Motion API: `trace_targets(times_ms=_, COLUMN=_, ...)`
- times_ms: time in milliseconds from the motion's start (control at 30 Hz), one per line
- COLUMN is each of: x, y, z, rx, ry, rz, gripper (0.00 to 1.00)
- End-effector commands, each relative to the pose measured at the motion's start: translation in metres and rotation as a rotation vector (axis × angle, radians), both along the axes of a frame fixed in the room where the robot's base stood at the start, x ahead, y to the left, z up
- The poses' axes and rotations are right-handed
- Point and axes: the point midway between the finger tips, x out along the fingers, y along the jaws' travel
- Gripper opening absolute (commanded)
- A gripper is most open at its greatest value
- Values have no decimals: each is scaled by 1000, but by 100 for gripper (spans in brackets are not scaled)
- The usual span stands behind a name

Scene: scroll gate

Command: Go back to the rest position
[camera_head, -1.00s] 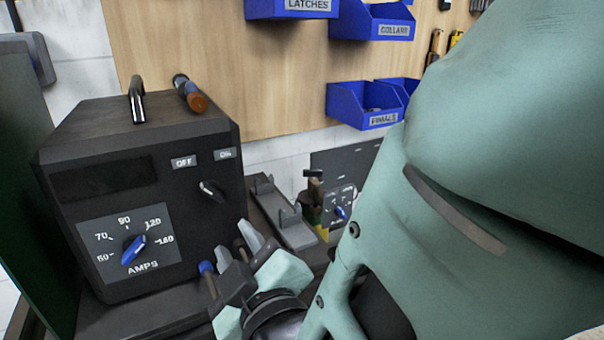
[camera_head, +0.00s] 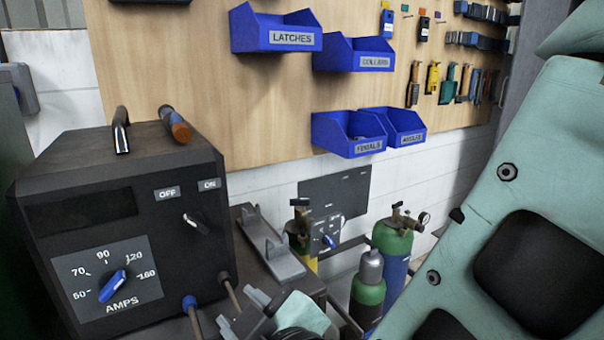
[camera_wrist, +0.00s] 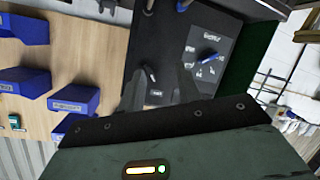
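My gripper (camera_head: 241,309) is at the bottom of the head view, in front of the black welding machine's lower right corner. The welding machine (camera_head: 110,180) stands at the left with a blue AMPS dial (camera_head: 113,286) pointing up and right, toward 120. Its OFF/ON switch (camera_head: 196,223) is on the right of its face. The machine also shows upside down in the wrist view (camera_wrist: 165,30).
Blue bins (camera_head: 275,38) hang on the wooden tool board (camera_head: 200,80). Gas cylinders (camera_head: 392,245) stand behind my arm at the right. A grey bracket (camera_head: 270,245) lies beside the machine. An orange-handled tool (camera_head: 178,128) lies on top of the machine.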

Motion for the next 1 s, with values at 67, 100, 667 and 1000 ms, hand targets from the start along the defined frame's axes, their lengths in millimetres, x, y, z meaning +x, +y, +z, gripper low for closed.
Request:
trace_targets(times_ms=67, x=3, y=-10, z=-7, rx=1, ry=153, rz=6, gripper=34)
trace_targets(times_ms=100, x=1, y=-16, z=-12, rx=-6, ry=231, rz=11, gripper=34)
trace_targets(times_ms=667, x=-71, y=-176, z=-36, rx=-357, ry=1059, rz=-238, gripper=34)
trace_targets(times_ms=1000, x=-90, y=-218, z=-32, rx=-468, ry=1164, rz=-363, gripper=34)
